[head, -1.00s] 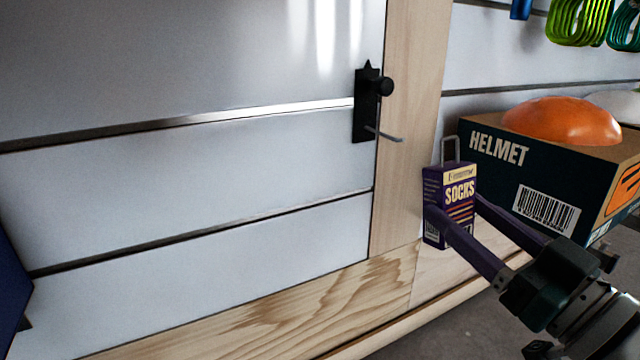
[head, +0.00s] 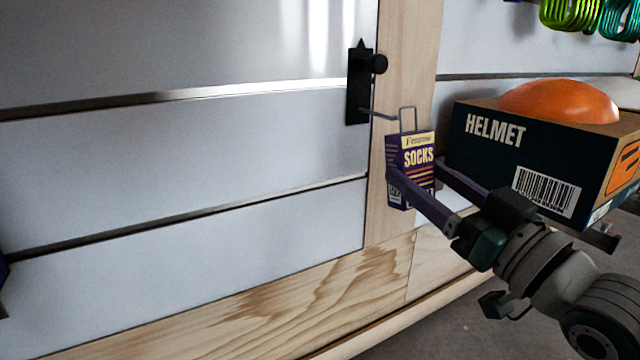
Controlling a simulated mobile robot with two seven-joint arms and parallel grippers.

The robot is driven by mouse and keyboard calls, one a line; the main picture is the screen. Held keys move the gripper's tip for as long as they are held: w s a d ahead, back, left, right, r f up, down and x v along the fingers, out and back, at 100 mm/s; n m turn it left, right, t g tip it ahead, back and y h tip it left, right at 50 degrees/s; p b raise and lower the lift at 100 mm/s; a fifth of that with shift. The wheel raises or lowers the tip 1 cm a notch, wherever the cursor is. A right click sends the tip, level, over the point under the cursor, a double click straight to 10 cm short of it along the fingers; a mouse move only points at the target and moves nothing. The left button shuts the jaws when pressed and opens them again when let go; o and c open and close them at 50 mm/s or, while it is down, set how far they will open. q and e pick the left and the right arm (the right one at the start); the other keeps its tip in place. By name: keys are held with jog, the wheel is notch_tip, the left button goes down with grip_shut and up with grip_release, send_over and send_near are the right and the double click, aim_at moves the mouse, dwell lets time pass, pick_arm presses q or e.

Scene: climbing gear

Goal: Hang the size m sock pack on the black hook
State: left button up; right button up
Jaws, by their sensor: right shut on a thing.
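The sock pack (head: 409,160) is a small purple box with a cream top band, the word SOCKS and a grey wire loop on top. I cannot read its size. My right gripper (head: 414,174) is shut on it from both sides and holds it upright in the air. The black hook (head: 357,88) is on the white slatted wall, with a star top, a round knob and a thin grey prong pointing right. The prong's tip appears at the left side of the loop; I cannot tell whether it passes through. My left gripper is not in view.
A dark HELMET box (head: 528,160) with an orange helmet (head: 560,101) on top stands close to the right of the sock pack. A wooden post (head: 408,60) is behind the pack. Green coiled gear (head: 570,14) hangs at top right. The wall left of the hook is clear.

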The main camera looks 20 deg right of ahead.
jog(key=shift+w+f+b, duration=0.1)
jog(key=shift+w+b, duration=0.5)
jog(key=shift+w, duration=0.4)
jog(key=shift+w+a+f+b, duration=0.1)
jog(key=shift+w+b, duration=0.5)
jog(key=shift+w, duration=0.15)
jog(key=shift+w+f, duration=0.3)
jog(key=shift+w, duration=0.25)
jog(key=o, duration=1.4)
